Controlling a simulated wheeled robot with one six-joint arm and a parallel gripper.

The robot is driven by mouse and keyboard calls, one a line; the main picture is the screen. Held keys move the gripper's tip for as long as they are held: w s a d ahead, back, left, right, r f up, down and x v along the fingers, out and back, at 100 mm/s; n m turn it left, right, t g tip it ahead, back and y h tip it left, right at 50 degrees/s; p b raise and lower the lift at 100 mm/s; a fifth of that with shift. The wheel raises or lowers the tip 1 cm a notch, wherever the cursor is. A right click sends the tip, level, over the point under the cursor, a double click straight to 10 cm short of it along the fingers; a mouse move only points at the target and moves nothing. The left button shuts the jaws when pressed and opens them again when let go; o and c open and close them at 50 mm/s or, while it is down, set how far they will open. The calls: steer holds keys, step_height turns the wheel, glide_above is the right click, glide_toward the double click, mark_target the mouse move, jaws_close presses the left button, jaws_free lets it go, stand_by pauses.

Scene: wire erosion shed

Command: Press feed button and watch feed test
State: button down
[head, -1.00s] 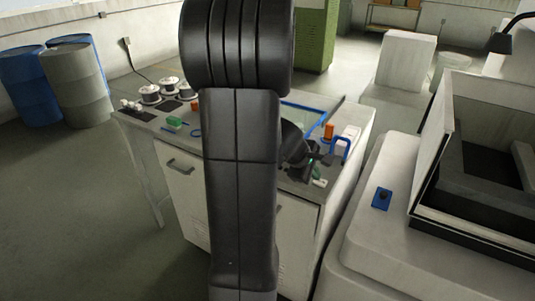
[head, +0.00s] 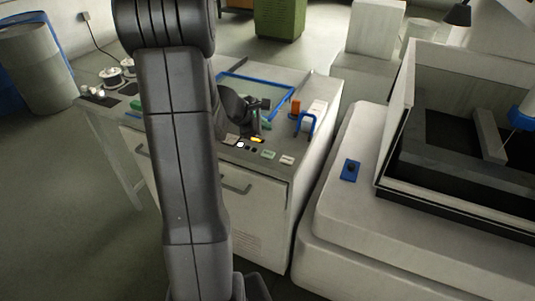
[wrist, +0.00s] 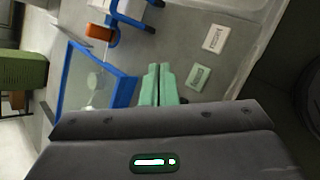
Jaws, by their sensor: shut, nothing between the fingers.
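My gripper (wrist: 160,86) is shut and empty, its two pale green fingers together in the wrist view. In the head view its dark body (head: 238,108) hangs over the bench top, beside the blue-framed glass panel. A green label plate (wrist: 198,77) and a white label plate (wrist: 213,38) lie to the right of the fingertips in the wrist view. Both plates show near the bench's front edge in the head view, green (head: 268,154) and white (head: 287,160), with a yellow piece (head: 257,139) close by. I cannot tell which part is the feed button. Contact is not visible.
The bench (head: 315,150) carries a blue frame (head: 292,106), a blue bracket (head: 311,118) and an orange block (head: 294,106). Spools (head: 110,78) stand at its left. The machine (head: 330,205) at right has a blue box with a black knob (head: 350,170).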

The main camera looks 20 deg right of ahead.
steer(key=b, duration=0.5)
glide_above(265, 155)
step_height(265, 155, down, 7)
steer(key=shift+w+d+r, duration=0.1)
steer(key=shift+f+b, duration=0.75)
steer(key=shift+f, duration=0.05)
steer(key=shift+f, duration=0.2)
stand_by(0.9)
steer(key=shift+f+b, duration=0.25)
steer(key=shift+b, duration=0.45)
steer(key=shift+f+b, duration=0.4)
steer(key=shift+b, duration=0.1)
stand_by(0.3)
steer(key=shift+r, duration=0.15)
steer(key=shift+r+p, duration=0.55)
steer(key=shift+r, duration=0.2)
steer(key=shift+r+p, duration=1.85)
steer(key=shift+r, duration=0.6)
